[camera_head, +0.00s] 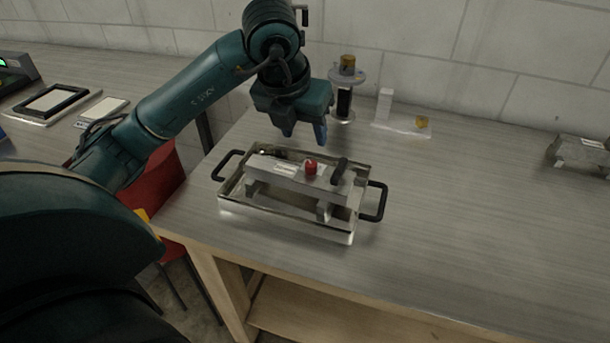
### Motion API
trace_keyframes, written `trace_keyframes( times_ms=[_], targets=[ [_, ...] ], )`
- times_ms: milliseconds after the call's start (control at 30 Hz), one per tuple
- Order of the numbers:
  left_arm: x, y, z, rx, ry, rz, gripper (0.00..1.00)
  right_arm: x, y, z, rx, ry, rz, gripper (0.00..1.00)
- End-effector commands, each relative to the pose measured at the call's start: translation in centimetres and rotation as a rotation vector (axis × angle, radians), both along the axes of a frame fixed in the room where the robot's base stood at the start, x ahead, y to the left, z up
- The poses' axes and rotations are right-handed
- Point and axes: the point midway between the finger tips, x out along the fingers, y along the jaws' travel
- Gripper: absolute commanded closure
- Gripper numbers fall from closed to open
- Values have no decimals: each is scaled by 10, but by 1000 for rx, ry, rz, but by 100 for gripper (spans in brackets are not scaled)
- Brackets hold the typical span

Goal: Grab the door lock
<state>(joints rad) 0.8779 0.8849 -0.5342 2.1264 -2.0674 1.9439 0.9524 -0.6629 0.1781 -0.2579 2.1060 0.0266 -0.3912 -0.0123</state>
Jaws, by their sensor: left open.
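My left gripper (308,135) points down above the back edge of a metal tray and is open, with nothing seen between its fingers. The tray (285,227) has a black handle at each end. In it stands a grey metal fixture (291,178) with a red knob (310,167), a black lever (340,171) and a small dark part (271,154) at its back left. I cannot tell for sure which of these is the door lock. The gripper is apart from all of them. My right gripper is not in view.
A spool-like stand (345,101) is behind the tray, close to the gripper. A clear plate with a white block (384,104) and a yellow piece (422,122) lies right of it. A metal part (578,154) lies far right.

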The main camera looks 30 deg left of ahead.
Motion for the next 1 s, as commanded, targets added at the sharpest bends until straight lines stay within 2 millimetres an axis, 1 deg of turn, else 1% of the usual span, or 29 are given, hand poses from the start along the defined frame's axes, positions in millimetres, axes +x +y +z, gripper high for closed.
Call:
trace_keyframes(
  times_ms=[33,67,133,300,400,500,667,833,900,1000],
  targets=[
    [1,7,2,25,-10,27,52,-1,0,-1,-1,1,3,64],
    [2,10,1,34,-11,37,52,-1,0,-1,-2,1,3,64],
    [6,12,-7,41,-10,46,52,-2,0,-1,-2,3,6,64],
    [18,14,-38,39,-8,44,52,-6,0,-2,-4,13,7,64],
    [24,15,-53,38,-9,42,52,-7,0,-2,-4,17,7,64],
    [29,15,-63,38,-12,40,52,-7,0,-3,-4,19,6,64],
    [32,15,-72,37,-11,39,52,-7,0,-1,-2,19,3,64],
    [39,14,-96,36,-8,39,52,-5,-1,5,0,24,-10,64],
    [43,15,-106,36,-9,40,52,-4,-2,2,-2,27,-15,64],
    [47,15,-114,36,-12,39,52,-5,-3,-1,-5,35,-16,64]
  ],
)
